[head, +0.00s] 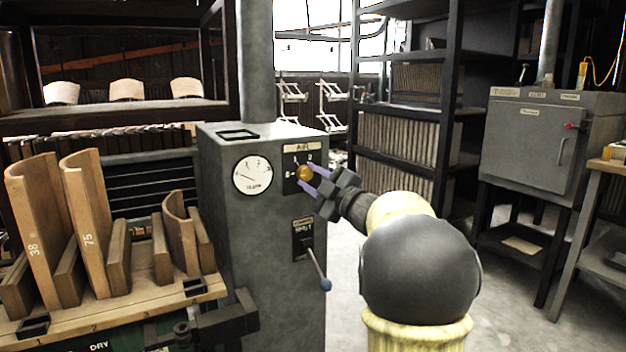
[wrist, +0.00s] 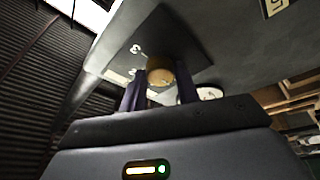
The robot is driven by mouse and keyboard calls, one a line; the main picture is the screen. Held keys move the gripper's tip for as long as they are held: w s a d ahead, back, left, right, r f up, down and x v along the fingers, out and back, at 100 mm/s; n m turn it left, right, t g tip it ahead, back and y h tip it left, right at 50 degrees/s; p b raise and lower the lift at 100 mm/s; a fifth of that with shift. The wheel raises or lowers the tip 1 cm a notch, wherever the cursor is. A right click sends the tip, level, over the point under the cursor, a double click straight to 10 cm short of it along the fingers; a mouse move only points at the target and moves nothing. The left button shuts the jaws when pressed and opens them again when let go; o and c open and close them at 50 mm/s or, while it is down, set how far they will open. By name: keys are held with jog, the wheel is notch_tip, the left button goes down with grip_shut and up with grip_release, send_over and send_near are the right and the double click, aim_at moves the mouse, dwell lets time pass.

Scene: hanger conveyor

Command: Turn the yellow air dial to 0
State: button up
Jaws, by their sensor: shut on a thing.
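The yellow air dial (head: 305,173) is a round knob on a dark plate labelled AIR (head: 302,149), on the upper front of a grey cabinet (head: 224,230). Numbers show on the plate around it; my fingers hide part of the plate. My gripper (head: 308,177) reaches in from the right, its fingers on either side of the dial and shut on it. In the wrist view the dial (wrist: 160,76) sits between my two dark fingers. I cannot tell which number the dial points to.
A white round gauge (head: 253,174) is left of the dial. Below is a lever with a blue knob (head: 326,285). Curved wooden forms (head: 90,220) stand on a bench at left. Shelves (head: 405,145) and a grey oven-like box (head: 548,140) stand behind; floor between is clear.

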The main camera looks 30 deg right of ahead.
jog(key=o, duration=1)
jog(key=shift+c, duration=0.2)
jog(key=shift+s, duration=0.1)
jog(key=p+v, duration=0.3)
jog(key=v, duration=1.4)
jog(key=shift+f, duration=0.15)
